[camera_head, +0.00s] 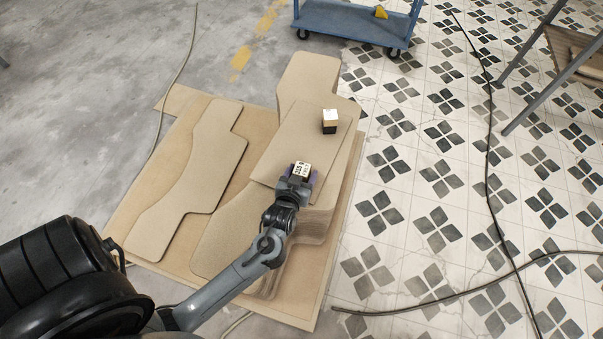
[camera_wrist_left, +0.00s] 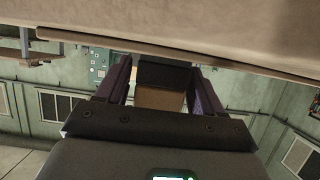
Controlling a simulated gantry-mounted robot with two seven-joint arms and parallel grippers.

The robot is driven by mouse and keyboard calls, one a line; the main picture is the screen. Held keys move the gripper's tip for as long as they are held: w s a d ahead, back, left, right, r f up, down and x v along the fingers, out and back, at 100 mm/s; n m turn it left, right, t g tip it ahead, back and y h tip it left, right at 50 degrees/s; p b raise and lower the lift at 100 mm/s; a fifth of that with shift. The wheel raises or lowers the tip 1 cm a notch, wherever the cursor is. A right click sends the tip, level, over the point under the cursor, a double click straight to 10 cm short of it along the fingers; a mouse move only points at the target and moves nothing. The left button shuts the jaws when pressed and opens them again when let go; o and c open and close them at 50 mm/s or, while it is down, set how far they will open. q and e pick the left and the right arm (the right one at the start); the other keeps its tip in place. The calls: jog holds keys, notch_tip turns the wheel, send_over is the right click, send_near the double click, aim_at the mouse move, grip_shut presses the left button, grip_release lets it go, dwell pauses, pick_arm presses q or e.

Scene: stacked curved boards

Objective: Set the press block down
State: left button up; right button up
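My left gripper (camera_head: 300,173) is over the near part of the thin board on top of the stack (camera_head: 318,140). Its purple fingers stand on both sides of a small press block (camera_head: 302,168) with a white, black-marked top. In the left wrist view the fingers (camera_wrist_left: 162,85) close on this block (camera_wrist_left: 160,98), which shows a tan part and a black end toward the board (camera_wrist_left: 200,45). The block is at or very near the board surface; I cannot tell if it touches. A second block (camera_head: 330,115), white, tan and black, stands on the board farther back. My right gripper is out of view.
A flat curved board (camera_head: 195,175) lies on the wooden base sheet (camera_head: 180,100) left of the stack. A blue cart (camera_head: 350,22) stands behind. Cables run over the tiled floor at right. A metal-legged table (camera_head: 560,50) stands at upper right.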

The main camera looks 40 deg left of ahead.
pick_arm(q)
jog(key=shift+o, duration=0.6)
jog(key=shift+r, duration=0.15)
